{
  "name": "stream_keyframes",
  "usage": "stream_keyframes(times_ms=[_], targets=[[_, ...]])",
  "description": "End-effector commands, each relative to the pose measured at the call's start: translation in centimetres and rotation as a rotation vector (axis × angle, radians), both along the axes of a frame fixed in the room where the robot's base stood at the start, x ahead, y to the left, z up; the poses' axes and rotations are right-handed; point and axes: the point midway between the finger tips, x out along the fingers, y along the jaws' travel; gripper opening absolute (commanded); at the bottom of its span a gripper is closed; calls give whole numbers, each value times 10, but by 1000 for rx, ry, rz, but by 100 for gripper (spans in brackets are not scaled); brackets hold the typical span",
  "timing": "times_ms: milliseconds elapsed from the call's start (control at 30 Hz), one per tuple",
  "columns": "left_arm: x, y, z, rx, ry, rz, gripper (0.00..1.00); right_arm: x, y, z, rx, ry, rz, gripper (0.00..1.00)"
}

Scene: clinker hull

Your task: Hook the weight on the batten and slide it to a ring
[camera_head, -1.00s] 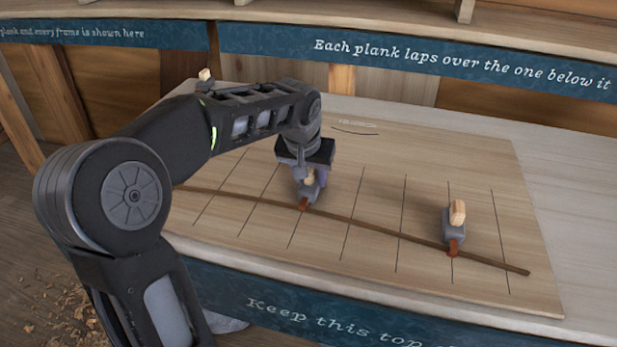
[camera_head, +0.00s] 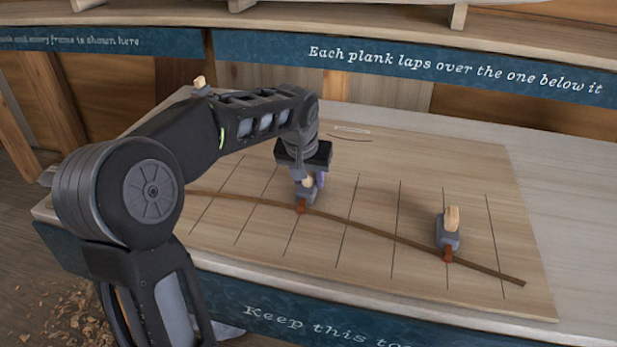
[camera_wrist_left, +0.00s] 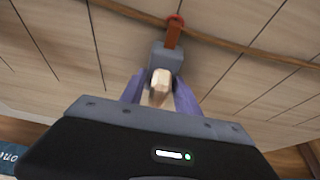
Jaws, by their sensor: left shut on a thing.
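A thin brown batten (camera_head: 392,236) lies in a gentle bow across the lined board (camera_head: 470,165). My left gripper (camera_head: 308,182) is shut on a grey weight (camera_head: 307,194) with a pale wooden grip. Its red-brown hook (camera_head: 300,207) meets the batten near a drawn line. In the left wrist view the hook (camera_wrist_left: 174,30) reaches the batten (camera_wrist_left: 230,40) and the fingers flank the weight's pale grip (camera_wrist_left: 157,88). A second weight (camera_head: 449,236) stands at the right, its hook at the batten. No ring can be made out. My right gripper is out of view.
Another weight (camera_head: 200,86) stands at the back left, partly hidden by my left arm. Blue lettered strips (camera_head: 400,60) run along the back and the bench front.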

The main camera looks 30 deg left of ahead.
Motion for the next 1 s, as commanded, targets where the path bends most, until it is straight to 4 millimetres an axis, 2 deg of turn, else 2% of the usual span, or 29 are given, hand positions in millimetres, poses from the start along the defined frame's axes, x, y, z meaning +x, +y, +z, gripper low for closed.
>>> stream_keyframes(times_ms=[900,933,1000], targets=[[1,0,0,1,-5,0,0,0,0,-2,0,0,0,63],[1,0,0,1,-5,0,40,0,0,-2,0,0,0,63],[1,0,0,1,-5,0,46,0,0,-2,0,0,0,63]])
